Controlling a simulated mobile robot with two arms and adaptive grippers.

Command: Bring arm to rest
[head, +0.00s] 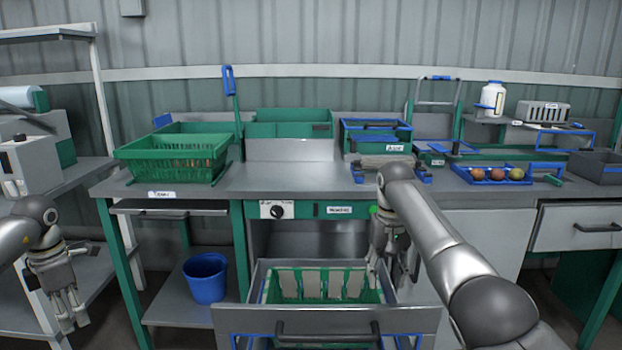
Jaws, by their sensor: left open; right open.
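My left gripper (72,306) hangs at the lower left, pointing down, open and empty, in front of the side shelf. My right arm reaches in from the lower right, and its gripper (388,272) points down at the right end of the open drawer (250,290). The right gripper is open; its fingertips are close to the drawer's right side, and I cannot tell if they touch it. The drawer holds a green crate (268,292) with several pale upright dividers.
A green basket (170,160) stands on the bench (280,180) at the left. A blue bucket (205,278) sits on the lower shelf. The open drawer juts out in front.

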